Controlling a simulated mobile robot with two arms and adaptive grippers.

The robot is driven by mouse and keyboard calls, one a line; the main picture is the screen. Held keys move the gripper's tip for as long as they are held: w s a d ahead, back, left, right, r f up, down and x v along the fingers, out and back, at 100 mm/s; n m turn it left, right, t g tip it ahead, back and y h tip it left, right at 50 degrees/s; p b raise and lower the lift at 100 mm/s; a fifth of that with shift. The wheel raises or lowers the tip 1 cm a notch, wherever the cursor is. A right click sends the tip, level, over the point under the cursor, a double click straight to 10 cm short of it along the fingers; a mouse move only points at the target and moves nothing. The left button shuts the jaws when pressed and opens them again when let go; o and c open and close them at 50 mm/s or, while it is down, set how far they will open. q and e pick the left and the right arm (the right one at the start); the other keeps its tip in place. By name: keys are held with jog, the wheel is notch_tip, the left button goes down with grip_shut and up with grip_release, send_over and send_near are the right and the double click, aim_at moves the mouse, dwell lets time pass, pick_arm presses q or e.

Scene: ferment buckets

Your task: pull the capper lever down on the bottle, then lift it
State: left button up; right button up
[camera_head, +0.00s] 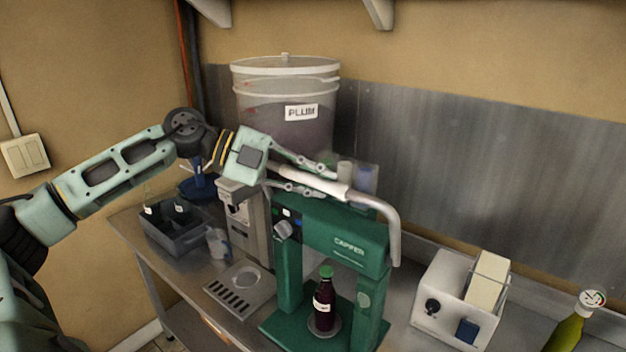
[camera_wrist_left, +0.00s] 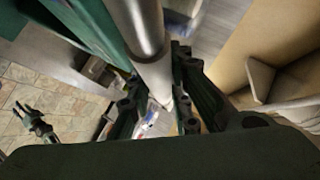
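The green capper (camera_head: 345,238) stands on the bench with its pale lever (camera_head: 385,215) raised, the handle pointing left. A dark bottle (camera_head: 323,296) with a white label and a green cap stands upright on the capper's base, under the head. My left gripper (camera_head: 325,178) is at the lever's handle, one finger on each side. The fingers look spread, with gaps beside the handle. In the left wrist view, the lever (camera_wrist_left: 145,30) runs between the fingers (camera_wrist_left: 160,100). My right gripper (camera_wrist_left: 35,118) appears small there, fingers apart and empty, above the tiled floor.
A lidded bucket labelled PLUM (camera_head: 285,105) stands behind the left gripper. A grey crate (camera_head: 175,232), a drip tray (camera_head: 240,290) and a dispenser are left of the capper. A white box (camera_head: 455,300) and a yellow-green bottle (camera_head: 568,330) are to the right.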

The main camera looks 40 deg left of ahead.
pick_arm(q)
jog(key=o, duration=0.5)
jog(key=shift+w+f, duration=0.2)
jog(key=shift+w, duration=0.15)
jog(key=shift+r, duration=0.1)
jog(key=shift+s+a, duration=0.1)
jog(key=shift+s, duration=0.15)
jog(key=shift+s+a+r, duration=0.2)
jog(key=shift+s+a, duration=0.05)
jog(key=shift+a, duration=0.25)
jog(key=v, duration=1)
jog(key=shift+a+r, duration=0.15)
jog(key=shift+r, duration=0.05)
pick_arm(e)
jog(key=shift+w+a, duration=0.2)
jog(key=shift+w, duration=0.15)
